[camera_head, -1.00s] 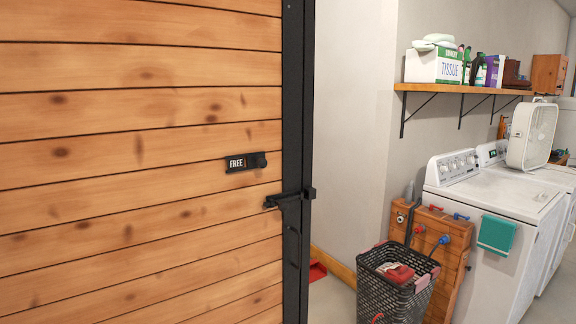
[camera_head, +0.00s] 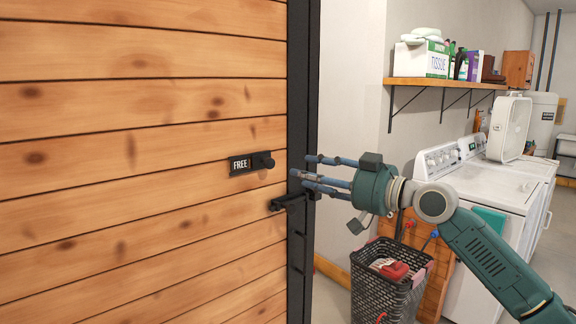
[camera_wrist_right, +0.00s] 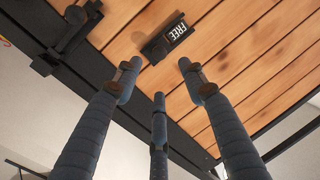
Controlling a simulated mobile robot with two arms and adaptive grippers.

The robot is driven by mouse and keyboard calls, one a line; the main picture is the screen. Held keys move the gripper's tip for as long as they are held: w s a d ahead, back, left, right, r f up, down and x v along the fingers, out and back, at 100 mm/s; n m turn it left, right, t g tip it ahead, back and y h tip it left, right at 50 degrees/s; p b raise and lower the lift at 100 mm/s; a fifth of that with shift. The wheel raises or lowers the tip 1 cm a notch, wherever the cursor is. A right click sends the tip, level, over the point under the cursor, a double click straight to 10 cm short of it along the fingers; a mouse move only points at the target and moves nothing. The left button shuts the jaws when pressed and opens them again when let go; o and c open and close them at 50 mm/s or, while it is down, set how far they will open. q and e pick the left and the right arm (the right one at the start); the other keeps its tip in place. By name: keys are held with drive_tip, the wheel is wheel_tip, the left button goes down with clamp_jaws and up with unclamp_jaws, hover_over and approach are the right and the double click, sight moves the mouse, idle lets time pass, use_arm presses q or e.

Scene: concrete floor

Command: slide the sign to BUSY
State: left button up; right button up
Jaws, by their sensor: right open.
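The sign (camera_head: 250,163) is a small black plate on the wooden door (camera_head: 150,110). It reads FREE in white, with a dark round knob (camera_head: 263,161) at its right end. The sign also shows in the right wrist view (camera_wrist_right: 170,36), at the top middle. My right gripper (camera_head: 310,174) is open and empty. It is to the right of the sign and apart from it, in front of the door's black frame and just above the handle (camera_head: 286,202). In the right wrist view its fingers (camera_wrist_right: 155,78) are spread, pointing toward the sign. My left gripper is not in view.
A dark laundry basket (camera_head: 385,285) stands below my right arm. Washing machines (camera_head: 480,190) with a white fan (camera_head: 509,127) on top stand at the right. A shelf (camera_head: 445,84) with boxes is on the wall. The door face left of the sign is clear.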

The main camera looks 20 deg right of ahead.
sight(274, 165)
drive_tip(key=p+x, duration=0.3)
drive_tip(key=x, duration=0.6)
drive_tip(key=shift+w+a+r+p, duration=0.1)
drive_tip(key=shift+w+p, duration=0.1)
drive_tip(key=shift+p, duration=0.2)
drive_tip(key=shift+w+a, duration=0.2)
drive_tip(key=shift+w, duration=0.2)
clamp_jaws()
